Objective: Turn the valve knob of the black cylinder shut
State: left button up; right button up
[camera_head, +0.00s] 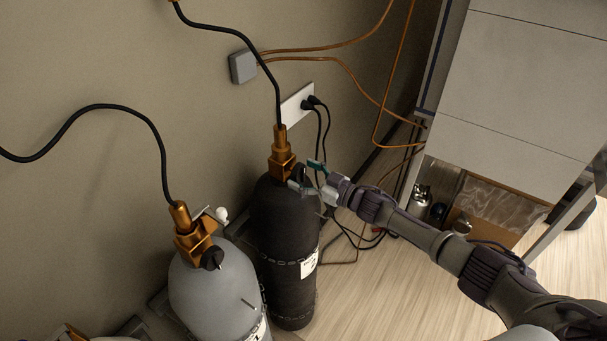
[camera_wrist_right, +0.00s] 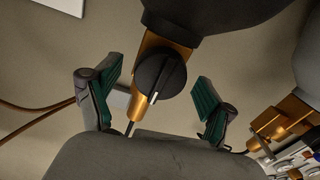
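The black cylinder (camera_head: 285,225) stands upright against the wall in the head view, with a brass valve (camera_head: 281,152) and a hose on top. Its valve knob (camera_wrist_right: 161,76) is round and black with a raised ridge, seen in the right wrist view. My right gripper (camera_head: 303,177) is at the valve from the right in the head view. In the wrist view its two green-padded fingers (camera_wrist_right: 163,94) are spread, one on each side of the knob, with gaps to it. In the head view the knob is small and partly hidden by the gripper. My left gripper is not in view.
A grey cylinder (camera_head: 215,280) with its own brass valve (camera_head: 194,238) stands to the left, close by. A power socket (camera_head: 297,104) with cables is on the wall behind. A white cabinet (camera_head: 520,80) stands to the right. Wooden floor (camera_head: 370,290) is clear in front.

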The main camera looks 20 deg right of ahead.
jog(key=v, duration=1.2)
dwell(0.3)
